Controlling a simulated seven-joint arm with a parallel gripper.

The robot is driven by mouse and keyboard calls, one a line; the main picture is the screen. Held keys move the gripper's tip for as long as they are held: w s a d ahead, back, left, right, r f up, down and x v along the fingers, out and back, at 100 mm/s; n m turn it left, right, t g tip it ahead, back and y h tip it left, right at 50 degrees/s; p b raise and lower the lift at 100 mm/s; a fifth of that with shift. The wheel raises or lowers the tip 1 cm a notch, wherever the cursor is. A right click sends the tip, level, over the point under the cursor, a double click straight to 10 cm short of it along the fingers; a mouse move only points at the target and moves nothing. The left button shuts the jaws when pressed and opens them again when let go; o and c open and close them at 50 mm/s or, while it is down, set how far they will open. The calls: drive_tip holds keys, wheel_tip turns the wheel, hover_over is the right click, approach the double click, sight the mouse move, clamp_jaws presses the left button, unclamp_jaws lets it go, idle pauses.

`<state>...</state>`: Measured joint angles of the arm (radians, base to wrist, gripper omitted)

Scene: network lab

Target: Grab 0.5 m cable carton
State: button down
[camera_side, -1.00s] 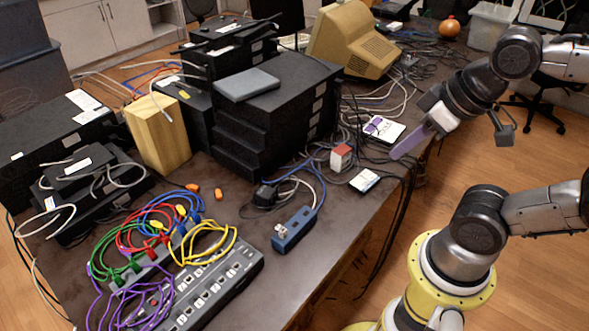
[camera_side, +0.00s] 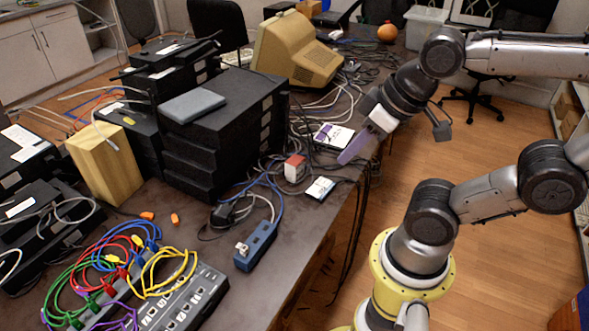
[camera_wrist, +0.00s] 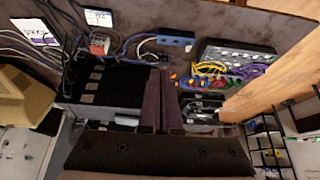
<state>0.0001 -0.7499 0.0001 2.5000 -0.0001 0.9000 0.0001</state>
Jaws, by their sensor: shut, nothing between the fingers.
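Three small cartons lie near the table's right edge, and I cannot read which is the 0.5 m one. A white and purple carton (camera_side: 333,136) lies flat; in the wrist view it is at the upper left (camera_wrist: 36,32). My gripper (camera_side: 346,157) has purple fingers, shut and empty, above the table edge by the cartons. The wrist view shows the fingers (camera_wrist: 161,80) together.
Loose cables surround the cartons. A stack of black devices (camera_side: 225,130) stands left of them, with a beige monitor (camera_side: 298,50) behind. A blue power strip (camera_side: 256,246) and a patched switch (camera_side: 185,303) lie nearer. Open floor lies right of the table.

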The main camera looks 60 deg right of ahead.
drive_tip(key=c, duration=1.5)
unclamp_jaws()
drive_tip(key=shift+c, duration=0.2)
drive_tip(key=o, duration=1.3)
